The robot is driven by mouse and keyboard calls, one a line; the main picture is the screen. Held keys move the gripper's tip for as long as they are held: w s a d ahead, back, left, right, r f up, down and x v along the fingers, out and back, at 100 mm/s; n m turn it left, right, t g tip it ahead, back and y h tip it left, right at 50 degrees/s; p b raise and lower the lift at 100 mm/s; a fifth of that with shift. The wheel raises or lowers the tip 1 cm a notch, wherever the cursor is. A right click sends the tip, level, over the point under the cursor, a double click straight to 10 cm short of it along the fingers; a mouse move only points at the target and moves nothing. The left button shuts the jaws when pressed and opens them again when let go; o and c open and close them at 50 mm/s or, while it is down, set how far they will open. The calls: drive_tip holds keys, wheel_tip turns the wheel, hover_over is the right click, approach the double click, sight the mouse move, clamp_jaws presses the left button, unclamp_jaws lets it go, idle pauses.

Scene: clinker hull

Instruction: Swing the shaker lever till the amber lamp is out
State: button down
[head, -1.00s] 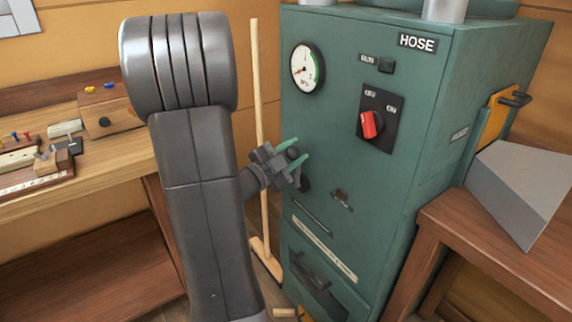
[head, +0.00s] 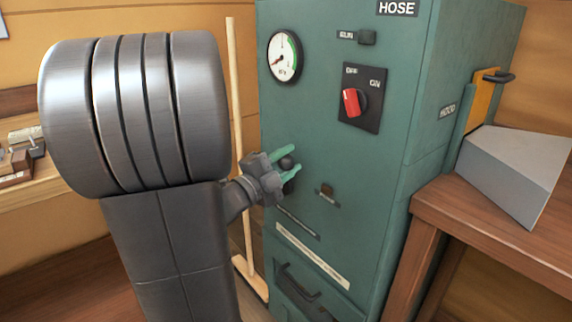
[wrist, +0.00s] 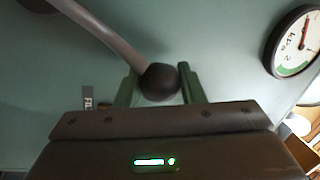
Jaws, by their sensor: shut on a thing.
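The shaker lever shows in the wrist view as a grey shaft (wrist: 105,28) ending in a dark ball knob (wrist: 160,81). The knob is between the two green fingers of my gripper (wrist: 158,86), which is shut on it. In the head view my gripper (head: 287,162) is at the front of the green cabinet (head: 345,160), left of its middle, and partly hides the lever.
A round gauge (head: 284,56) and a red rotary switch (head: 354,102) are above the gripper. A dark RUN lamp (head: 366,37) is higher up. A broom (head: 238,130) stands left of the cabinet. A brown table (head: 495,235) with a grey wedge-shaped hood (head: 515,170) is at right.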

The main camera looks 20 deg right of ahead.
drive_tip(key=shift+s+f, duration=0.1)
drive_tip(key=c, duration=0.9)
unclamp_jaws()
drive_tip(key=shift+c, duration=0.2)
drive_tip(key=p+v, duration=0.1)
drive_tip(key=v, duration=1.2)
drive_tip(key=shift+a, duration=0.4)
drive_tip(key=shift+s, duration=0.15)
